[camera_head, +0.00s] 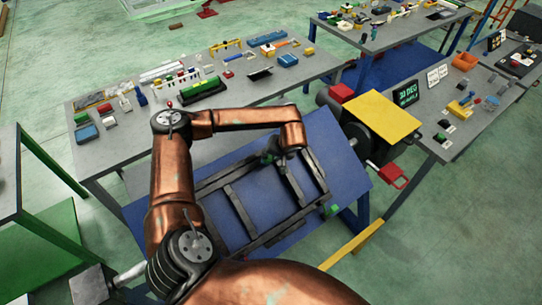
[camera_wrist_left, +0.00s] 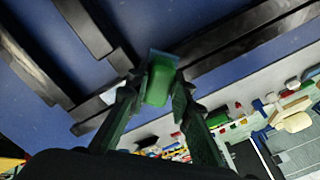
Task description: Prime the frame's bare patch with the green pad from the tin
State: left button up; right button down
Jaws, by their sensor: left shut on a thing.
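The dark ladder-like frame (camera_head: 240,210) lies on a blue tilted table top, and its dark beams also show in the left wrist view (camera_wrist_left: 232,42). My left gripper (camera_head: 270,157) is over the far long beam of the frame. In the left wrist view my left gripper (camera_wrist_left: 158,88) is shut on the green pad (camera_wrist_left: 158,84), which sits between the fingertips, close to a beam. Whether the pad touches the beam I cannot tell. The gripper hides the spot under it. My right gripper is not in view.
A small green block (camera_head: 333,208) is at the right end of the frame. A grey bench (camera_head: 215,100) with many small items stands behind the blue table top (camera_head: 340,165). A yellow panel (camera_head: 380,117) and a dark wheel stand to the right.

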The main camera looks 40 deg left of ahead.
aim_at(270, 156)
pick_arm(q)
jog(key=shift+s, duration=0.1)
jog(key=shift+d+r+p, duration=0.2)
jog(key=shift+r+p, duration=0.25)
jog(key=shift+r, duration=0.2)
jog(key=shift+p+v, duration=1)
jog(key=shift+v, duration=1.25)
jog(key=shift+d, duration=0.1)
jog(key=p+v, duration=0.1)
jog(key=v, duration=0.2)
jog(key=shift+f, duration=0.15)
jog(key=b+x, duration=0.4)
jog(key=x, duration=0.2)
jog(key=shift+s, duration=0.15)
jog(key=shift+f, duration=0.35)
